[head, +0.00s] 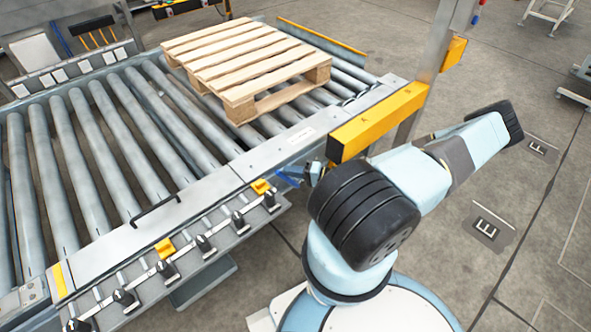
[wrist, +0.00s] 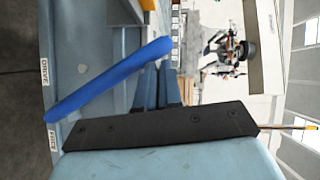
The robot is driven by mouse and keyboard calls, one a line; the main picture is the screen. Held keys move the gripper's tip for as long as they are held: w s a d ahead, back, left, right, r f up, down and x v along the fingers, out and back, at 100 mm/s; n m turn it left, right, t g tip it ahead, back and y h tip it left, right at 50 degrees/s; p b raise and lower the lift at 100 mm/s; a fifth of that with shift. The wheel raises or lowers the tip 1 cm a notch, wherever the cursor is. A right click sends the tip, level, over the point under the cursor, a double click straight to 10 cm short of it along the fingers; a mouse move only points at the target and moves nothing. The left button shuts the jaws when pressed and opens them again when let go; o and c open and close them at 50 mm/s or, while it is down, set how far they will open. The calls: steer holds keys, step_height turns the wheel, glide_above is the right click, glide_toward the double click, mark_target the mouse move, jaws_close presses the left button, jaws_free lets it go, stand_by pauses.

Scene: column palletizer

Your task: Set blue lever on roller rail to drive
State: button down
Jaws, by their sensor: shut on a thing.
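The blue lever (wrist: 105,82) is a long bar lying slantwise in the wrist view. Its lower left end lies between a DRIVE label (wrist: 45,72) and a lower label (wrist: 53,140) that seems to read FREE, closer to the lower one. My gripper (wrist: 158,72) is shut on the lever near its upper right end; the fingertips are partly hidden behind the bar. In the head view the blue lever (head: 289,179) shows as a small bit at the rail's side, and my gripper (head: 313,173) is mostly hidden by my arm.
The roller rail (head: 120,140) fills the left, with a wooden pallet (head: 245,62) on its far part. A yellow beam (head: 378,120) on a grey post stands close to my arm. Several black-knobbed handles (head: 205,245) line the rail's near side. The floor at right is clear.

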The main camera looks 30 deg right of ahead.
steer(key=v, duration=1.3)
steer(key=shift+s+d, duration=0.25)
steer(key=shift+s+f, duration=0.1)
